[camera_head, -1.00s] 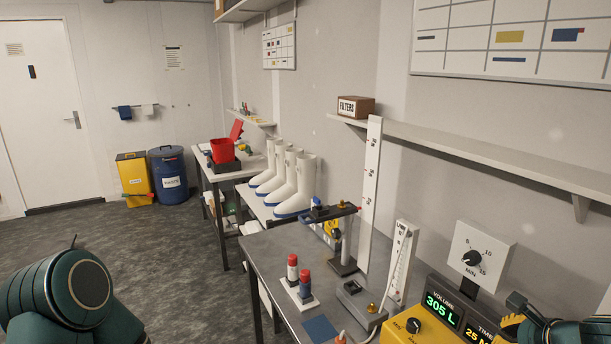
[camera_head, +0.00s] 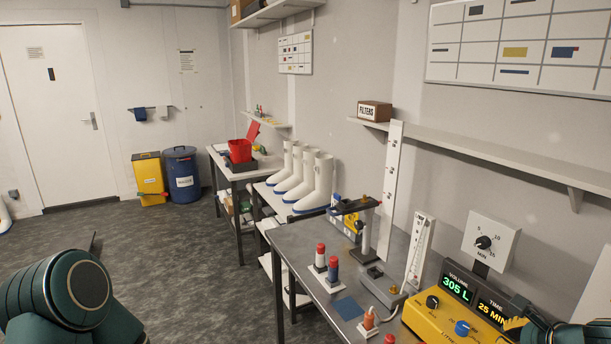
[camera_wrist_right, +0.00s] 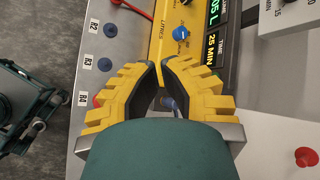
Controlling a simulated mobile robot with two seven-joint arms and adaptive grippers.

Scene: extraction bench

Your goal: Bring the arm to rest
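My right gripper (camera_wrist_right: 160,66) fills the middle of the right wrist view, with yellow ridged fingers whose dark tips nearly meet. Nothing shows gripped between them. It lies above the edge of the yellow control box (camera_wrist_right: 178,15) and the grey bench. In the head view only a small part of my right gripper (camera_head: 518,325) shows at the bottom right, in front of the yellow control box (camera_head: 450,312).
The grey bench (camera_head: 300,240) carries red-capped posts (camera_head: 333,270), a tall white scale (camera_head: 393,180), a slanted gauge (camera_head: 418,250) and a dial (camera_head: 485,243). White boots (camera_head: 312,185) stand beyond. Open floor (camera_head: 180,260) lies to the left.

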